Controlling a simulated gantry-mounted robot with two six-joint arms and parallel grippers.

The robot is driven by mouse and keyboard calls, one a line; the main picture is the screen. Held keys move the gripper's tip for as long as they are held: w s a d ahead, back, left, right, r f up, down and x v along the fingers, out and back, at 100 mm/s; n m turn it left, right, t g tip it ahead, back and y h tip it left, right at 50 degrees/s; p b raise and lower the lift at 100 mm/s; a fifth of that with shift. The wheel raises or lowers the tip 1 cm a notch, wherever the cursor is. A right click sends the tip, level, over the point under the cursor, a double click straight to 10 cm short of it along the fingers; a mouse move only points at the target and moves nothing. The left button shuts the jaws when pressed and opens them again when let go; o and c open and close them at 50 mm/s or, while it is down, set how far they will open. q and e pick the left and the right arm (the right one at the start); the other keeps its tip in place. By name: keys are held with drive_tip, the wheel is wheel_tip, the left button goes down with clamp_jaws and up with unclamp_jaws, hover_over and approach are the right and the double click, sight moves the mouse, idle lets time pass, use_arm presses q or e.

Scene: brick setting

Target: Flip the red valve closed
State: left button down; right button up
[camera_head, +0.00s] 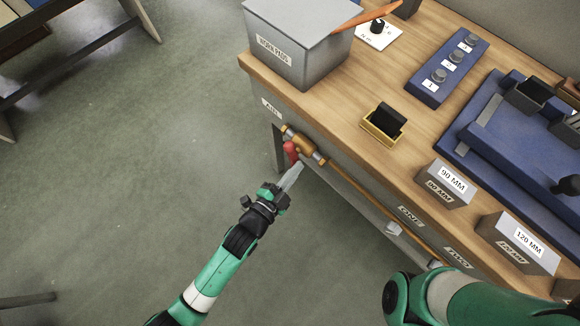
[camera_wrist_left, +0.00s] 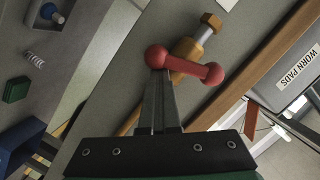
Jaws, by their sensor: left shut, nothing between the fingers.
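The red valve handle (camera_head: 291,152) sits on a brass valve body (camera_head: 300,143) on the front of the workbench, below the "AIR" label. In the left wrist view the red handle (camera_wrist_left: 187,66) is a bar with rounded ends, crossing the brass body (camera_wrist_left: 190,48). My left gripper (camera_head: 296,170) is shut and empty, with its fingertips right by the handle. In the left wrist view the fingertips (camera_wrist_left: 158,74) meet the handle's left rounded end; whether they touch it I cannot tell. My right gripper is not in view; a green arm link of mine shows at the lower right.
A copper pipe (camera_head: 362,195) runs along the bench front from the valve. The wooden benchtop (camera_head: 345,95) holds a grey "WORN PADS" bin (camera_head: 285,60), a yellow holder with a black block (camera_head: 372,136), and grey "90 MM" (camera_head: 444,184) and "120 MM" (camera_head: 517,243) blocks. Open floor lies left.

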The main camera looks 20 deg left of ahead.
use_arm(q)
drive_tip(key=shift+a+f, duration=0.15)
drive_tip(key=shift+f, duration=0.3)
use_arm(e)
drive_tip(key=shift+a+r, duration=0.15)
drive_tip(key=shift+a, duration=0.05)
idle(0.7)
use_arm(q)
drive_tip(key=shift+r, duration=0.1)
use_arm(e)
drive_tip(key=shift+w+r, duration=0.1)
